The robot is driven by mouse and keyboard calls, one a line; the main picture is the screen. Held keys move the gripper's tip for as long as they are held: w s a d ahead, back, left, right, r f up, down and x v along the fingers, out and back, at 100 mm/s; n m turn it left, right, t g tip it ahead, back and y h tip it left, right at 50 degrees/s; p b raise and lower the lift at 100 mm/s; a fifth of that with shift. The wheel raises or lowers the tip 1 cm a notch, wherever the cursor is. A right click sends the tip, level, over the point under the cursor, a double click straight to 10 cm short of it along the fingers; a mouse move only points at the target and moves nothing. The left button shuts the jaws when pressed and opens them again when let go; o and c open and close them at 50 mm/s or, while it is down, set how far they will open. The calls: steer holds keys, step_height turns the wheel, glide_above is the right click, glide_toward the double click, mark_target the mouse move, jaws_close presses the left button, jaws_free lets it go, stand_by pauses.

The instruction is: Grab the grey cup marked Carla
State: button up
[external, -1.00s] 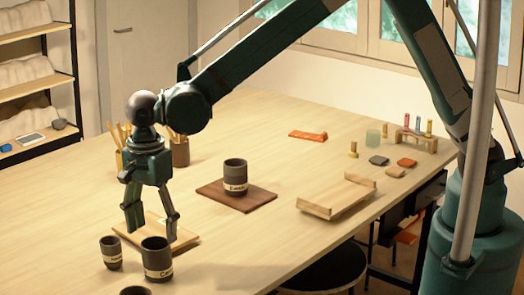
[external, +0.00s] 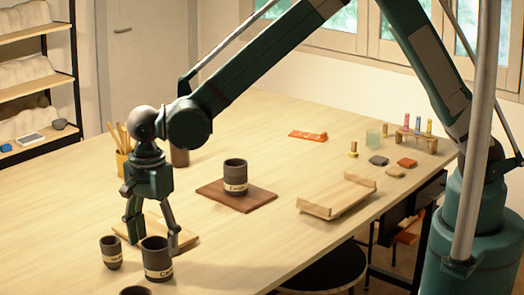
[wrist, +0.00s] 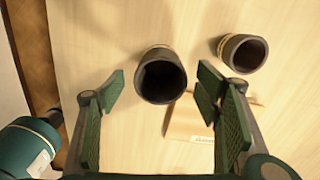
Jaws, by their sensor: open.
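Several dark grey cups with pale label bands stand on the table. In the external view, a larger one (external: 157,262) stands at the front left, its label starting with what looks like "Ca". A smaller one (external: 111,254) is left of it. Another (external: 235,180) stands on a brown board; its label is too small to read surely. A further cup (external: 135,291) is cut off at the bottom edge. My gripper (external: 154,238) is open and empty, just behind the larger cup. In the wrist view, a cup (wrist: 160,78) lies ahead between the open fingers (wrist: 160,92), not gripped; another (wrist: 242,53) is to its right.
A light wooden board (external: 187,240) lies under my gripper. The brown board (external: 262,199) is to its right, with a wooden tray (external: 335,197) beyond. A pot of tools (external: 122,160) and a brown container (external: 180,156) stand behind. The table's front right is clear.

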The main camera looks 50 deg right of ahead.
steer(key=shift+d+f, duration=0.1)
steer(key=shift+f, duration=2)
steer(key=c, duration=1.1)
steer(key=shift+r, duration=0.1)
steer(key=shift+r, duration=4.9)
